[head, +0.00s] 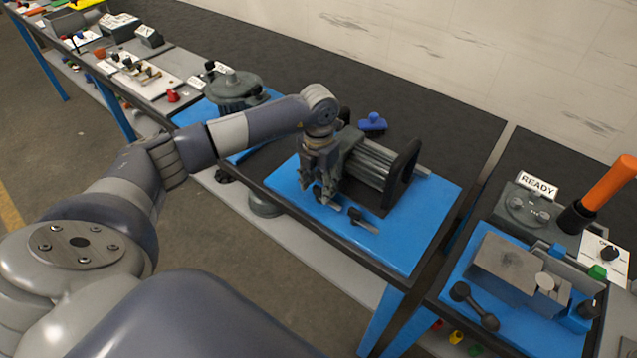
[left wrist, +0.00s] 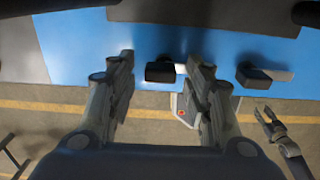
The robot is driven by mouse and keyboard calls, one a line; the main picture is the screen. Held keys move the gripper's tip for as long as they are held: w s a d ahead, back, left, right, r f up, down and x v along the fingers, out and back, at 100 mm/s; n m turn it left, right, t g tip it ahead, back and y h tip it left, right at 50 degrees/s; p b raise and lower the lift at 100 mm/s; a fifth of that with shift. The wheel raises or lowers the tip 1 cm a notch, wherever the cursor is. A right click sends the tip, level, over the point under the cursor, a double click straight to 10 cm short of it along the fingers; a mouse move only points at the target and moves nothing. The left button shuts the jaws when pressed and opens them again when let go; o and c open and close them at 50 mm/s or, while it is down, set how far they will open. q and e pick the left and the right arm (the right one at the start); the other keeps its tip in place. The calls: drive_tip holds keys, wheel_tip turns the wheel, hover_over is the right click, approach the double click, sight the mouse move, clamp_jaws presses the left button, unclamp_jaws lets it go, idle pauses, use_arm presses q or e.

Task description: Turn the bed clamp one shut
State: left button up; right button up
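Two bed clamps, small black blocks with grey levers, sit at the front of the blue bed plate (head: 398,251) beside the grey machine (head: 372,165). I cannot tell which is clamp one. In the left wrist view one clamp (left wrist: 160,71) lies between the fingertips of my left gripper (left wrist: 163,66), and the other clamp (left wrist: 255,76) is to the right. In the head view the right-hand clamp (head: 362,219) is clear. My left gripper (head: 324,192) is open and points down; contact cannot be told. My right gripper (left wrist: 264,112) shows small, apart from the plate, fingers spread.
A blue-handled part (head: 372,122) lies behind the machine. At the right stands a bench with a READY sign (head: 538,184), an orange handle (head: 608,184) and a vise-like fixture (head: 505,262). A round grey housing (head: 235,88) stands to the left. The plate's front right is clear.

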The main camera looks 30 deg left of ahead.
use_arm(q)
drive_tip(key=c, duration=0.8)
drive_tip(key=shift+n, duration=0.4)
drive_tip(key=n+b, duration=0.1)
drive_tip(key=n, duration=0.1)
drive_tip(key=shift+s+n, duration=0.1)
drive_tip(key=shift+n, duration=0.2)
drive_tip(key=n, duration=0.3)
drive_tip(key=shift+n+b, duration=0.35)
drive_tip(key=shift+n, duration=0.05)
drive_tip(key=n, duration=0.5)
drive_tip(key=shift+s+d, duration=0.15)
drive_tip(key=n, duration=0.5)
drive_tip(key=shift+d+n, duration=0.1)
drive_tip(key=shift+n, duration=0.3)
